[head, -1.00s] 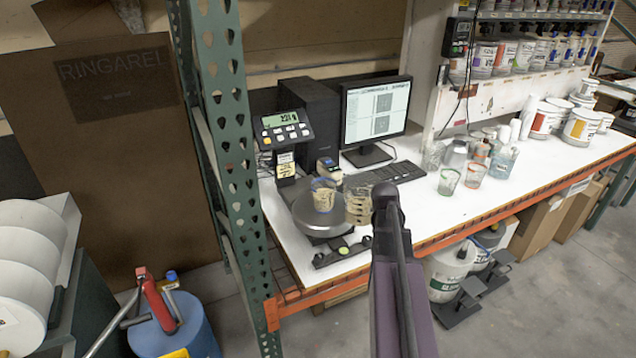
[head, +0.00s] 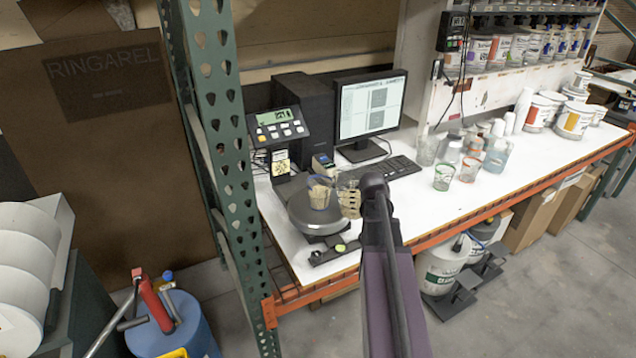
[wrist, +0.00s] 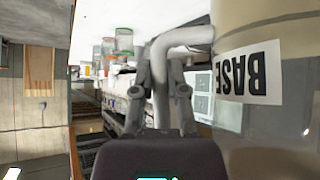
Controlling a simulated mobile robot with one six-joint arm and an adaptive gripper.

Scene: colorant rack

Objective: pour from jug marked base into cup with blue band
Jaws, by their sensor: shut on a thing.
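The jug marked BASE (wrist: 249,75) is large at the right of the wrist view, with its label upside down there. My gripper (wrist: 162,92) is shut on its grey handle (wrist: 182,40). In the head view the jug (head: 350,204), with tan contents, is tilted left, close beside and above the cup with the blue band (head: 319,198). The cup stands on the round scale plate (head: 308,222) and looks tan inside. I cannot make out a stream between them. My arm's dark end hides the gripper in the head view.
The scale display (head: 277,125), monitor (head: 371,108) and keyboard (head: 392,169) stand behind. Cups with green (head: 443,177) and red (head: 469,170) bands stand to the right. A green rack post (head: 222,150) rises left of the scale. The front right of the white bench is clear.

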